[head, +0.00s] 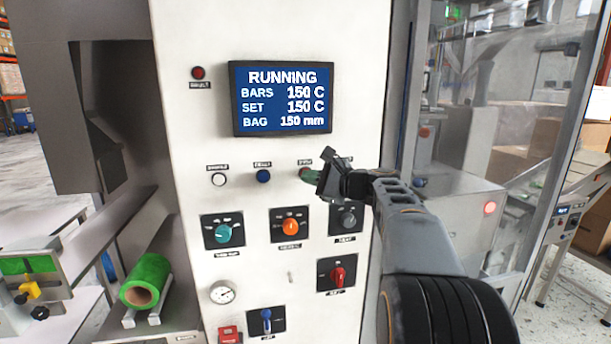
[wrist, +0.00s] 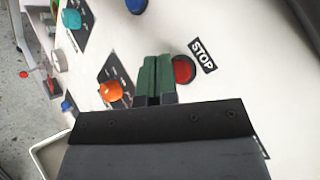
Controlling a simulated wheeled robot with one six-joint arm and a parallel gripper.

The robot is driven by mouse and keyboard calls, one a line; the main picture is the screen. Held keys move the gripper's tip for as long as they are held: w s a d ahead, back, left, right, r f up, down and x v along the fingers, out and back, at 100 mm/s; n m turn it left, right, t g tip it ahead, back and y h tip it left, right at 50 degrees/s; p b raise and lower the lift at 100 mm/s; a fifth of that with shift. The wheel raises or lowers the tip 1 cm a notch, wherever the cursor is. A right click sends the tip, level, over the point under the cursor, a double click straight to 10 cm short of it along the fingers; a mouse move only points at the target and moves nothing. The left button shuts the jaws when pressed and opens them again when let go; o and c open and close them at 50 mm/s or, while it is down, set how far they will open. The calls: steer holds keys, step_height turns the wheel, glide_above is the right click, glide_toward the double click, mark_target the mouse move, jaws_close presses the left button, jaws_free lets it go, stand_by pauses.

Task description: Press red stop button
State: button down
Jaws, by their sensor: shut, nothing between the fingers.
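The red stop button (wrist: 184,70) is on the white control panel, beside a black STOP label (wrist: 202,55) in the wrist view. In the head view only a sliver of the red button (head: 304,172) shows beside my gripper. My gripper (head: 314,176) is shut and empty, with its green fingertips in front of the panel at the button. In the wrist view the gripper's green fingers (wrist: 156,75) lie just left of the button and overlap its edge. I cannot tell whether they touch it.
The screen (head: 283,98) above reads RUNNING. A blue button (head: 263,176) and a white button (head: 219,180) are left of the gripper. An orange knob (head: 290,226), a teal knob (head: 223,233) and a red switch (head: 338,275) sit lower. A green film roll (head: 147,281) lies at lower left.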

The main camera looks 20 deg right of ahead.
steer(key=shift+w, duration=0.25)
steer(key=shift+w+d, duration=0.1)
steer(key=shift+w, duration=0.1)
steer(key=shift+w+p, duration=0.4)
stand_by(0.8)
steer(key=shift+s, duration=0.1)
stand_by(0.3)
steer(key=shift+s+b, duration=0.55)
steer(key=shift+s, duration=0.15)
steer(key=shift+s+a+b, duration=0.2)
steer(key=shift+s+b, duration=0.2)
steer(key=shift+s, duration=0.45)
steer(key=shift+s+a+b, duration=0.2)
steer(key=shift+s+b, duration=0.25)
steer(key=shift+s, duration=0.35)
steer(key=shift+s+a+b, duration=0.2)
steer(key=shift+s+b, duration=0.2)
steer(key=shift+s, duration=0.45)
